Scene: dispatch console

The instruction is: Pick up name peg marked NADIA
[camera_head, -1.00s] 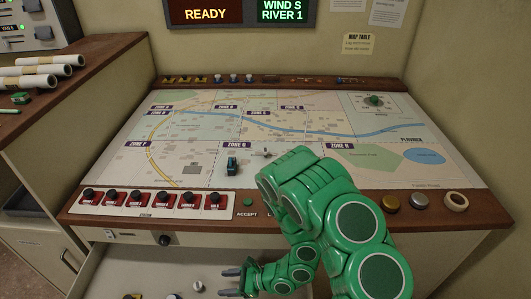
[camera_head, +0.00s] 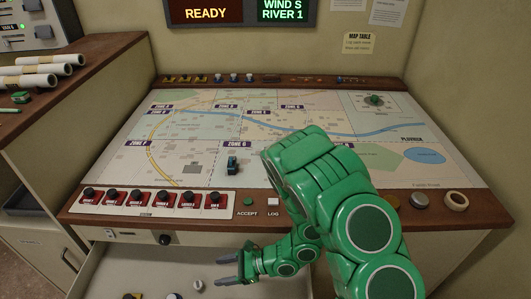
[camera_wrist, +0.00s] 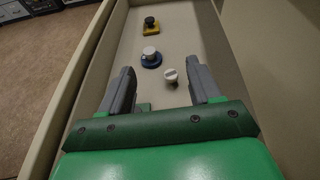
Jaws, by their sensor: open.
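No marking that reads NADIA is legible in either view. A white knob-like piece (camera_wrist: 170,76) lies in the open drawer (camera_head: 110,272), between and just beyond my fingertips in the wrist view; it also shows in the head view (camera_head: 197,285). My gripper (camera_head: 220,268) is open and empty, over the drawer; its two grey fingers also show in the wrist view (camera_wrist: 162,78). Farther along the drawer are a blue round piece with a white top (camera_wrist: 151,58) and a yellow base with a black knob (camera_wrist: 151,26).
The drawer walls run close along both sides of my gripper. Above is the map table (camera_head: 190,140), with a row of red-based black knobs (camera_head: 155,201) on its front edge. A dark blue-green piece (camera_head: 232,165) stands on the map. A tape roll (camera_head: 456,201) lies at the right.

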